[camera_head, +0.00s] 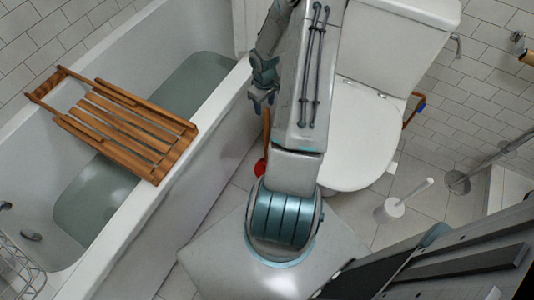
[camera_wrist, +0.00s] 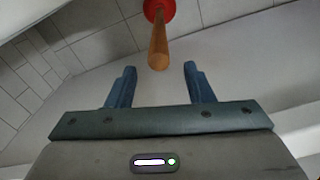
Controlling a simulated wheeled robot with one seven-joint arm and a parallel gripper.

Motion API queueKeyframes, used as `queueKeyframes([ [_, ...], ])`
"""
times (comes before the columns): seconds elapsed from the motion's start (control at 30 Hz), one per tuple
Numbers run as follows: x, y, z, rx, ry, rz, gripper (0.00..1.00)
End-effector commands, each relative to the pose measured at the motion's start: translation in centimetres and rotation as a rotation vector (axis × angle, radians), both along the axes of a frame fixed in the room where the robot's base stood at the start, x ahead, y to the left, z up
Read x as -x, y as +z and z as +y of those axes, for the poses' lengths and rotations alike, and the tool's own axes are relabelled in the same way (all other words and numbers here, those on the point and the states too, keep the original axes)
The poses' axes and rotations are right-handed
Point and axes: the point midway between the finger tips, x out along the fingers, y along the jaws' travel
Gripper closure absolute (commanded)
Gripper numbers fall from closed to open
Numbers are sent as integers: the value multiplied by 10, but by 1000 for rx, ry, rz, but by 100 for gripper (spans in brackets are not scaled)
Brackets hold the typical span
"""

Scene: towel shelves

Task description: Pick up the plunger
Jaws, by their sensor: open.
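The plunger has a wooden handle and a red cup. In the head view its handle (camera_head: 266,127) shows beside my arm, and the red cup (camera_head: 260,167) is on the floor between the bathtub and the toilet, partly hidden by my arm. In the wrist view the handle (camera_wrist: 158,45) points towards my gripper, with the red cup (camera_wrist: 158,10) at the top edge. My gripper (camera_wrist: 159,73) is open and empty. The handle's end appears just ahead of the gap between the fingers, not touching either. In the head view my gripper (camera_head: 262,98) is above the handle.
The bathtub (camera_head: 190,160) stands at the left with a wooden slatted rack (camera_head: 125,125) across it. The white toilet (camera_head: 358,140) is close on the right. A toilet brush in its holder (camera_head: 388,210) stands on the floor further right.

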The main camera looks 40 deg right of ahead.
Motion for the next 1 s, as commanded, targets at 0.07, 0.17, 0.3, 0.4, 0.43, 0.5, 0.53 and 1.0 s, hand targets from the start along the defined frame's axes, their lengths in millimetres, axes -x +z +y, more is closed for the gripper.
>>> queueKeyframes([
  [0.07,2,-6,0,-1,-1,1,53],
  [0.17,6,-21,-1,-2,0,1,53],
  [0.3,10,-42,-1,-2,0,1,53],
  [0.4,10,-51,-2,-1,-1,0,53],
  [0.43,10,-52,-2,-1,-1,0,53],
  [0.5,10,-53,-2,0,-1,0,53],
  [0.53,10,-53,-2,0,-1,0,53],
  [1.0,9,-52,-2,1,0,-1,100],
])
